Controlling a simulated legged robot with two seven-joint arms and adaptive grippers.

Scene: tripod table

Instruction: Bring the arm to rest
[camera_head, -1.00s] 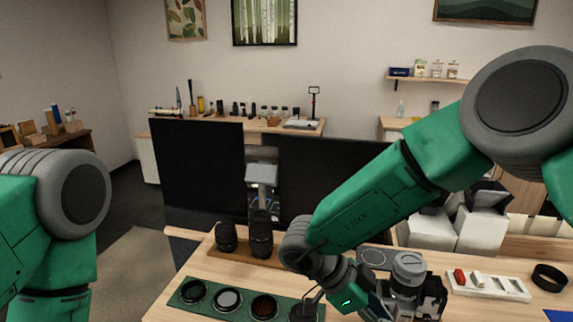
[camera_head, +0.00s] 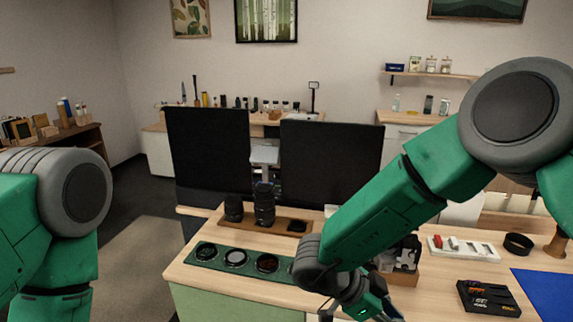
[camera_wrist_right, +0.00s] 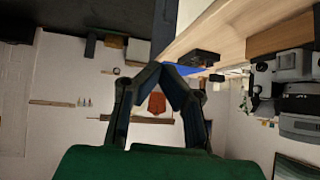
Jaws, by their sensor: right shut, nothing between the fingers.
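My right arm (camera_head: 385,215) reaches from the upper right down to the bottom of the head view, over the near side of the wooden table (camera_head: 225,282). Its wrist is low, at the table's front edge, and its fingers are cut off by the frame there. In the right wrist view my right gripper (camera_wrist_right: 166,67) has its dark fingertips together and holds nothing. The table appears turned over at the top right of that view, apart from the fingers. My left arm (camera_head: 65,200) hangs at the left edge; its gripper is out of the picture.
A green tray (camera_head: 217,265) with round lens filters lies left of my right wrist. Two dark lenses (camera_head: 264,207) stand behind it. A white tray (camera_head: 462,250), a black ring (camera_head: 518,244), a black box (camera_head: 489,298) and a blue mat (camera_head: 548,290) are on the right.

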